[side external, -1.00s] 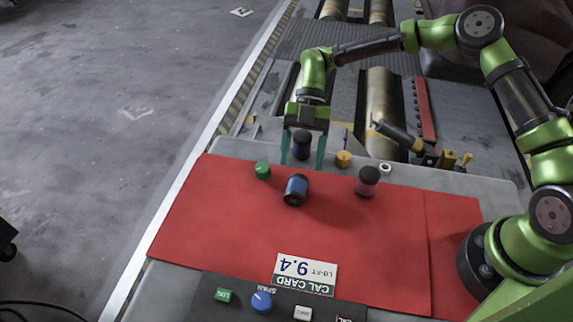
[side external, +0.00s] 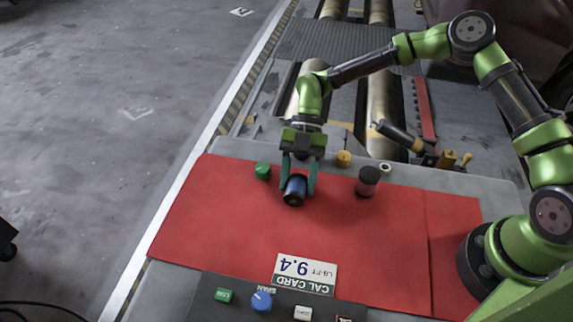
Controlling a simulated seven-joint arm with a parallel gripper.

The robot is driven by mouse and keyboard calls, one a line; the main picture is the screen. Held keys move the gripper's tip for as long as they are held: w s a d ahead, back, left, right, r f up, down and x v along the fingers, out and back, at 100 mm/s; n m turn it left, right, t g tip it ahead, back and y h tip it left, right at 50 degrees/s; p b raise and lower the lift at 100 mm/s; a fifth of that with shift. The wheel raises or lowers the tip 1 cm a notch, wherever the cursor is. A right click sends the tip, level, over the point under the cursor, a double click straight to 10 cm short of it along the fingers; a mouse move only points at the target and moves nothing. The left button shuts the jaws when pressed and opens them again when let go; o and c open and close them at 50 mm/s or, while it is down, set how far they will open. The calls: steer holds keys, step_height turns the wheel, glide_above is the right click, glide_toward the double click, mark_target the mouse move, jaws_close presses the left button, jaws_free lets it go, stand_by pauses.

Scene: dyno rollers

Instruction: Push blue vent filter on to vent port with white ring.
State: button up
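The blue vent filter (side external: 295,187) is a short blue cylinder with dark ends, lying on the red mat (side external: 230,215). My gripper (side external: 298,188) is lowered over it, with one teal finger on each side. I cannot tell whether the fingers touch it or leave a small gap. A small white ring (side external: 385,168) marks a port on the grey ledge at the right, behind the mat. The filter is apart from that port.
A dark filter with a pinkish body (side external: 367,182) stands near the white ring. The calibration card (side external: 305,273) lies at the front; the mat's middle is clear.

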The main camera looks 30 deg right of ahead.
mark_target(298, 176)
steer(key=c, duration=0.4)
steer(key=shift+r, duration=3.05)
